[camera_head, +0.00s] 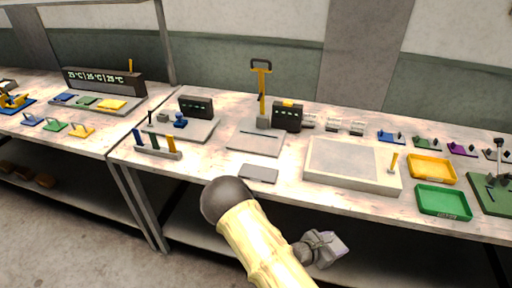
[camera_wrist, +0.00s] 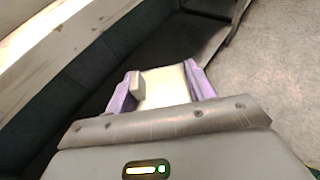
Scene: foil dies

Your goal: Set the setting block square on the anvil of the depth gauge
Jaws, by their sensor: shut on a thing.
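My gripper (camera_head: 336,246) hangs low in front of the bench, below the tabletop edge and right of my forearm. In the wrist view its two purple fingers (camera_wrist: 163,74) are shut on a pale cream block (camera_wrist: 166,92), which I take to be the setting block. Its far end and underside are hard to make out. I cannot tell for sure which device is the depth gauge; one candidate is a grey plate with a small blue piece (camera_head: 181,120) and a dark display (camera_head: 195,107) at the left of the bench. The block is well apart from it.
A yellow-handled upright (camera_head: 262,92) stands mid-bench on a grey plate, beside another display (camera_head: 288,117). A large pale tray (camera_head: 352,183), a yellow tray (camera_head: 432,168), a green tray (camera_head: 443,202) and a green stand (camera_head: 492,196) lie to the right. A grey pad (camera_head: 258,173) lies near the front edge.

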